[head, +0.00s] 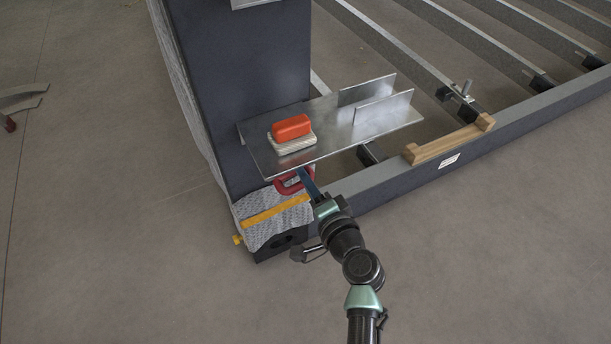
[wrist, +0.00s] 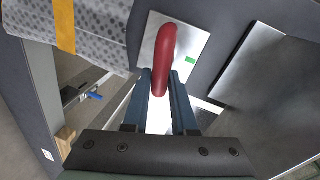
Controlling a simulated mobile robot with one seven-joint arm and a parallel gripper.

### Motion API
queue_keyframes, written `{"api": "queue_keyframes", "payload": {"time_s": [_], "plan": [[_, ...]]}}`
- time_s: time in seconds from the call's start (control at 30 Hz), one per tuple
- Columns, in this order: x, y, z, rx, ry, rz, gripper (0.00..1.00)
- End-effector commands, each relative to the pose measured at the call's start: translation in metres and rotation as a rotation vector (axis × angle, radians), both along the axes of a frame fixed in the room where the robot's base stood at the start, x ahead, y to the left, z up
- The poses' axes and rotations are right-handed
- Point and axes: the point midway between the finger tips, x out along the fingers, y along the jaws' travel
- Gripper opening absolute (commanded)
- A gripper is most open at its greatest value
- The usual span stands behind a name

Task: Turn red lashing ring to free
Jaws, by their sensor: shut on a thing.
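The red lashing ring (head: 291,184) sits at the foot of the dark corner post, just under the front edge of a metal shelf. In the wrist view the red ring (wrist: 166,50) stands out from a bright square plate (wrist: 196,45) that bears a small green mark (wrist: 190,60). My gripper (head: 306,178) reaches the ring from the lower right. In the wrist view its blue fingers (wrist: 161,85) are shut on the near end of the ring, one on each side. The ring's far end meets the plate.
The metal shelf (head: 340,138) overhangs the ring and carries an orange-topped brush (head: 291,128). A patterned grey cover with a yellow strap (head: 275,211) lies left of the ring. A wooden block (head: 449,139) rests on the frame beam. The floor in front is clear.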

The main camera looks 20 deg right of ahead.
Motion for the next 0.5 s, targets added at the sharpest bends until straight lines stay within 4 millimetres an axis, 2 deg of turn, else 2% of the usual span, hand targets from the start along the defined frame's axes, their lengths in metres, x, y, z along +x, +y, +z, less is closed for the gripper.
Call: {"api": "queue_keyframes", "payload": {"time_s": [0.03,0.5], "plan": [[-0.0009,-0.0070,0.0017,0.033,-0.002,-0.017,0.00],[-0.0010,-0.0084,-0.0031,0.226,0.003,-0.019,0.00]]}}
